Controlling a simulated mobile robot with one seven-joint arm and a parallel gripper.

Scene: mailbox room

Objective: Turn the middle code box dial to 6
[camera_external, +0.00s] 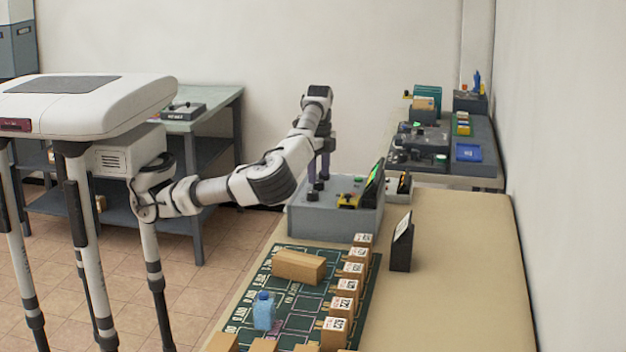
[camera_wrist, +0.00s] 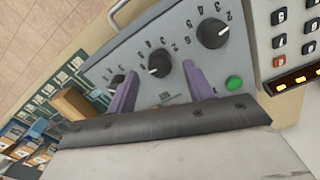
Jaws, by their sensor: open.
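The grey code box (camera_external: 335,220) stands on the table, with a row of black dials on its top. In the wrist view its panel (camera_wrist: 185,20) shows three dials: one at the left (camera_wrist: 115,82), the middle dial (camera_wrist: 160,64) and one at the right (camera_wrist: 212,33). The middle dial has a white mark on its lower-left side; I cannot tell which number it points to. My gripper (camera_wrist: 158,68) is open, its two purple fingers on either side of the middle dial. Contact cannot be made out. In the external view my gripper (camera_external: 318,178) points down over the box.
A green button (camera_wrist: 234,82) is beside the right finger. A keypad panel (camera_wrist: 292,50) stands at the box's right side. A green board (camera_external: 290,300) with several small boxes lies in front. A dark upright stand (camera_external: 401,248) is to the right. The tan table (camera_external: 460,280) is clear at right.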

